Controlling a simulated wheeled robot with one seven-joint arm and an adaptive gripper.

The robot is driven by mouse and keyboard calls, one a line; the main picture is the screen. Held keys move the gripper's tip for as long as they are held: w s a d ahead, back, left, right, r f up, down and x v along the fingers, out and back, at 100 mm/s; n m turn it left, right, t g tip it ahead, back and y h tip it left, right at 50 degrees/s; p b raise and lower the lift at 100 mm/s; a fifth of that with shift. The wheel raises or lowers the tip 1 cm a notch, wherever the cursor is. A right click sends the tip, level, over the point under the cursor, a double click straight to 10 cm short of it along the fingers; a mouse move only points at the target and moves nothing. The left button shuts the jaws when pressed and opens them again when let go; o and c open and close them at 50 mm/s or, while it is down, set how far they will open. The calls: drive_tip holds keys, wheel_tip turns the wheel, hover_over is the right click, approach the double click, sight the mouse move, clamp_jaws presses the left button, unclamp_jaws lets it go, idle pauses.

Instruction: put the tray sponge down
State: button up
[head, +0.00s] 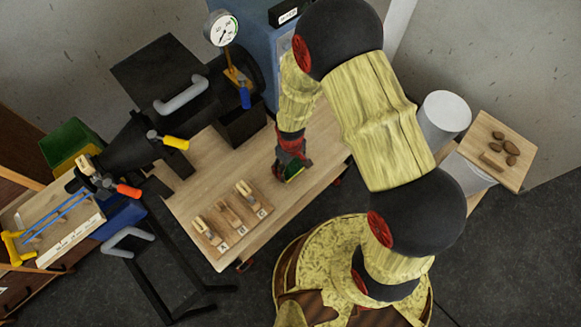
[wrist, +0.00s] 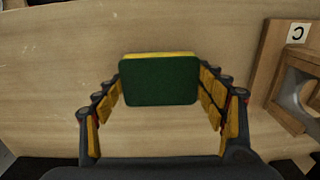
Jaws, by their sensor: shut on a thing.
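The sponge (wrist: 160,80) has a green face and a yellow edge. In the wrist view it sits between the two fingers of my gripper (wrist: 160,88), which is shut on it. In the head view my gripper (head: 291,172) is over the wooden table (head: 330,166), right of the lettered wooden holders, with the green of the sponge (head: 294,171) showing at its tip. I cannot tell whether the sponge touches the table top. Bare table top (wrist: 50,60) lies around the sponge in the wrist view.
Wooden holders with letter tags (head: 230,216) stand at the table's front left; the one tagged C (wrist: 292,75) is at the right in the wrist view. A black machine with a gauge (head: 222,30) stands behind left. A small board with brown lumps (head: 505,150) is at right.

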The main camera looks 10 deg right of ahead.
drive_tip(key=shift+f, duration=0.3)
drive_tip(key=shift+f, duration=0.2)
drive_tip(key=o, duration=1.2)
drive_tip(key=shift+o, duration=0.6)
drive_tip(key=shift+r, duration=0.15)
